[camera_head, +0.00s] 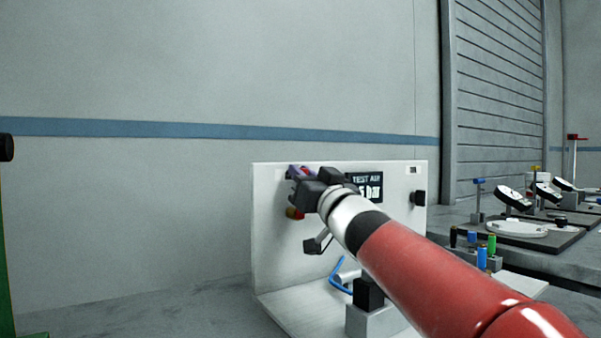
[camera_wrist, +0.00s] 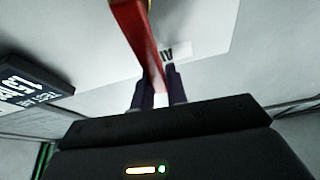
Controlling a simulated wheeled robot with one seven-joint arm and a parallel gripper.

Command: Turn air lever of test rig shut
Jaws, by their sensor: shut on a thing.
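The test rig is a white upright panel (camera_head: 270,230) on a white base plate. Its red air lever (camera_wrist: 136,30) runs down between the two dark fingers of my gripper (camera_wrist: 160,85) in the wrist view. My gripper is shut on the lever. In the head view my gripper (camera_head: 300,182) is at the panel's upper left and hides most of the lever. The rig's dark display (camera_head: 368,187) reads "TEST AIR" with a partly covered bar value. It also shows at the left of the wrist view (camera_wrist: 28,84), near a white label on the panel.
A small red and yellow part (camera_head: 295,213) sits below my gripper. A black knob (camera_head: 419,198) is at the panel's right edge. A blue hose (camera_head: 338,275) and a black block (camera_head: 368,293) are on the base. A bench with fixtures (camera_head: 515,228) stands to the right.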

